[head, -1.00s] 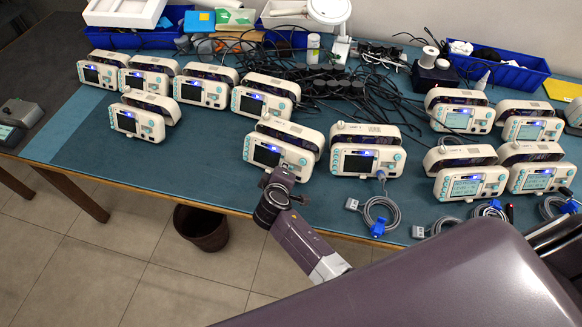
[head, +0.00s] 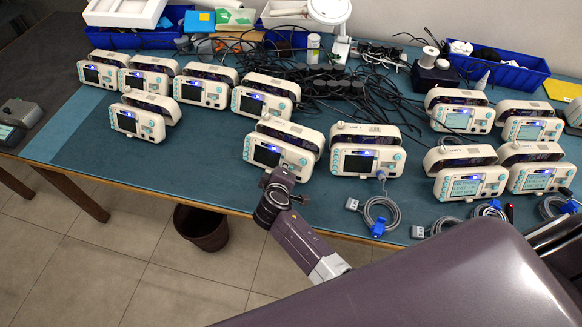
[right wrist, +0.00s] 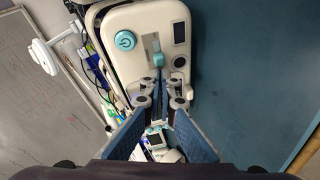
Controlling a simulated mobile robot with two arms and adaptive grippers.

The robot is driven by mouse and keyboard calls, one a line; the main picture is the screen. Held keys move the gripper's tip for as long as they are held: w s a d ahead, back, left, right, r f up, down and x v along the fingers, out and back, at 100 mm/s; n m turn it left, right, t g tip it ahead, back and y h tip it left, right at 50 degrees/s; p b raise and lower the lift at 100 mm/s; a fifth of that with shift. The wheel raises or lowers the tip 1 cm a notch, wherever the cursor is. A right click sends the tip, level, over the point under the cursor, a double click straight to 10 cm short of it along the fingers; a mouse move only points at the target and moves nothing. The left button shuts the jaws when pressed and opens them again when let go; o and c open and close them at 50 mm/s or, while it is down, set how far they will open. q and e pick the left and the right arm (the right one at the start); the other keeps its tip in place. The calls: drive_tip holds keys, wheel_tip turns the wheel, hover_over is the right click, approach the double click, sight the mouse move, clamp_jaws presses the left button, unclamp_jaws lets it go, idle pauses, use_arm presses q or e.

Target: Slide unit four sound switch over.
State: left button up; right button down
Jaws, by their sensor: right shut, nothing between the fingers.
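Several cream monitors with teal buttons stand on the blue table mat. My right gripper (head: 282,175) is at the front lower edge of the front middle monitor (head: 280,148), left of another monitor (head: 367,154). In the right wrist view a cream monitor panel (right wrist: 125,75) fills the top middle, with a round teal power button (right wrist: 125,40) and a small teal slide switch (right wrist: 158,60) in a slot. The right fingers (right wrist: 161,80) are shut and empty, with their tips right at the switch; whether they touch it I cannot tell. No unit number is readable. My left gripper is not in view.
A coiled grey cable (head: 380,213) with a blue clip lies at the table's front edge, right of the gripper. Black cables (head: 330,85) and blue bins (head: 505,70) fill the back. The mat's front left is clear.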

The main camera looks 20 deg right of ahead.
drive_tip(key=shift+s+d+p, duration=0.35)
drive_tip(key=shift+s+d, duration=0.2)
idle(0.4)
drive_tip(key=shift+w+a, duration=0.2)
idle(0.3)
drive_tip(key=shift+s+a+r+p, duration=0.1)
drive_tip(key=shift+s+a+r, duration=0.1)
drive_tip(key=shift+s+a, duration=0.5)
drive_tip(key=shift+s+a+r+p, duration=0.15)
drive_tip(key=shift+s+a+r, duration=0.1)
drive_tip(key=shift+s+a, duration=0.45)
drive_tip(key=shift+s+a+r+p, duration=0.1)
drive_tip(key=shift+s+a+r, duration=0.1)
drive_tip(key=shift+s+a, duration=0.5)
